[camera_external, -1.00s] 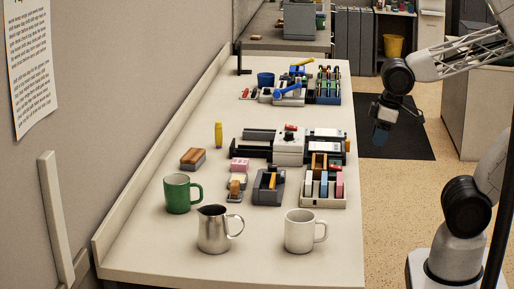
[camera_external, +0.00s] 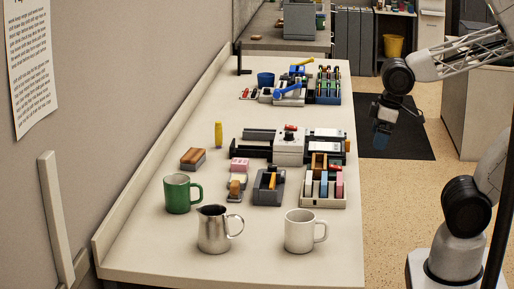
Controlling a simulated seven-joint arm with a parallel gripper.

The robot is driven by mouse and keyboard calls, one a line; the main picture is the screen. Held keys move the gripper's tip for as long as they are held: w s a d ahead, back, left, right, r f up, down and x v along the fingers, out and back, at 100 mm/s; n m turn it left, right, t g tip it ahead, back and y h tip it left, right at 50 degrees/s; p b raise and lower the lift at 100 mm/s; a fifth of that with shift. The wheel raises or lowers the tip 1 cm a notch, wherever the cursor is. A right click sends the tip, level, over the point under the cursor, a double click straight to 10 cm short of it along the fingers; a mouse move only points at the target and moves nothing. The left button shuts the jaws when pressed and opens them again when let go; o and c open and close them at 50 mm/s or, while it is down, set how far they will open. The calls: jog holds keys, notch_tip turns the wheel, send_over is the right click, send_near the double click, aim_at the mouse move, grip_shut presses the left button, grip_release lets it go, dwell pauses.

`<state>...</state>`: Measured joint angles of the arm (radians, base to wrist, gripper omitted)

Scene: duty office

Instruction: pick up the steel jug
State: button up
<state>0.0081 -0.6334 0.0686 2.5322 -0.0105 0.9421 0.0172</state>
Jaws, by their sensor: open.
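The steel jug (camera_external: 213,231) stands upright near the front edge of the table, with its spout to the left and its handle to the right. A green mug (camera_external: 177,194) stands behind it to the left, and a white mug (camera_external: 299,232) stands to its right; both are apart from the jug. My gripper (camera_external: 381,138) hangs open and empty, off the table's right side above the dark floor mat, well away from the jug. Its fingertips are small and dark in this view.
Behind the mugs are a grey desk holder (camera_external: 268,188), an organizer with coloured blocks (camera_external: 323,190) and a brown-topped block (camera_external: 193,157). A yellow bottle (camera_external: 218,134) stands farther back. A wall runs along the table's left side. Bare tabletop lies between jug and white mug.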

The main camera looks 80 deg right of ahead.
jog(key=w+a+r+g, duration=0.1)
jog(key=w+a, duration=0.3)
jog(key=w, duration=0.7)
jog(key=w+a+r, duration=0.1)
jog(key=w+a, duration=0.4)
jog(key=w, duration=0.7)
jog(key=w+a+f, duration=0.4)
jog(key=w+a, duration=0.3)
jog(key=w, duration=0.2)
jog(key=w+a+f+g, duration=0.1)
jog(key=w+a+f, duration=0.3)
jog(key=w+a, duration=0.4)
jog(key=shift+w+a+f+g, duration=0.2)
jog(key=shift+w+a+g, duration=0.1)
jog(key=shift+w, duration=0.7)
jog(key=shift+f, duration=1.25)
